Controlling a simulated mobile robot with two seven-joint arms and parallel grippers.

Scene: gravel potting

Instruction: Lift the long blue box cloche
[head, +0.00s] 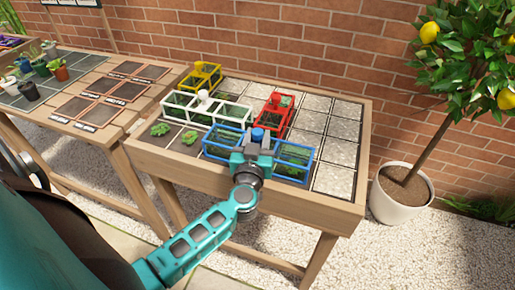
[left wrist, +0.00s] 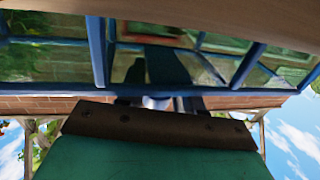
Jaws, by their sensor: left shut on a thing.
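The long blue box cloche (head: 293,151) is on the near part of the right table, a blue frame with clear panes and green plants seen through it. My left gripper (head: 258,145) is at its middle, shut on its blue knob (head: 257,134). In the left wrist view the blue frame (left wrist: 97,50) and its panes fill the top, close to the gripper. The fingertips are mostly hidden there. I cannot tell whether the cloche touches the table. My right gripper is not in view.
A white long cloche (head: 232,110), a red cloche (head: 276,118) and a yellow cloche (head: 201,76) stand behind on the same table (head: 300,197). Two bare seedlings (head: 160,129) sit to the left. Pale gravel squares (head: 333,180) are at right. A potted lemon tree (head: 402,200) stands beside the table.

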